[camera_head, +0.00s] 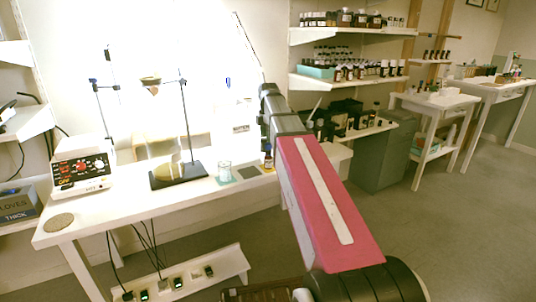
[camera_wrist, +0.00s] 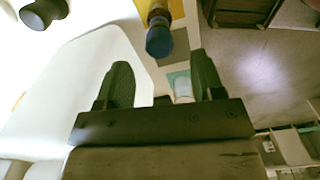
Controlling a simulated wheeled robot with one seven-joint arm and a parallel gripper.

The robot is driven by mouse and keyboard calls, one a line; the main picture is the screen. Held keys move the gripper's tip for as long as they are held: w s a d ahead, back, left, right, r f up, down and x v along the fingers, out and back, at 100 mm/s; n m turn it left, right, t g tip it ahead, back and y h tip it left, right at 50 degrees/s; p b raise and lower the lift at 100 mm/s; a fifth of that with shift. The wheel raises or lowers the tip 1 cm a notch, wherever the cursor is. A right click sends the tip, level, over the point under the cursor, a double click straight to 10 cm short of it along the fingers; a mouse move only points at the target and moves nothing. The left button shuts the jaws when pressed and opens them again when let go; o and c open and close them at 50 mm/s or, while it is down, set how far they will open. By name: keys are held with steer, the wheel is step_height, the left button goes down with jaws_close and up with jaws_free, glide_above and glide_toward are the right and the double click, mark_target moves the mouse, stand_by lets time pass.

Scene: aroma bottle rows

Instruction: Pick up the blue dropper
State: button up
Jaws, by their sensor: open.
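The blue dropper (camera_wrist: 159,40) shows in the wrist view as a dark blue cap on an amber bottle (camera_wrist: 156,10), at the top centre. In the head view, the small amber bottle (camera_head: 268,161) stands on the white table, just left of my arm, with blue at its top. My gripper (camera_wrist: 162,72) is open and empty. In the wrist view the blue cap lies just beyond the fingertips, roughly centred between them. I cannot tell the exact distance. In the head view my arm hides most of the gripper.
A grey square (camera_head: 248,172) and a glass beaker (camera_head: 224,171) are left of the bottle. A ring stand (camera_head: 180,174) and a red-fronted device (camera_head: 82,172) stand farther left. Bottle-filled shelves (camera_head: 345,83) are behind my arm. The table's front left is mostly clear.

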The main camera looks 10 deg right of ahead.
mark_target(268, 148)
steer(key=shift+f, duration=3.45)
steer(key=c, duration=0.7)
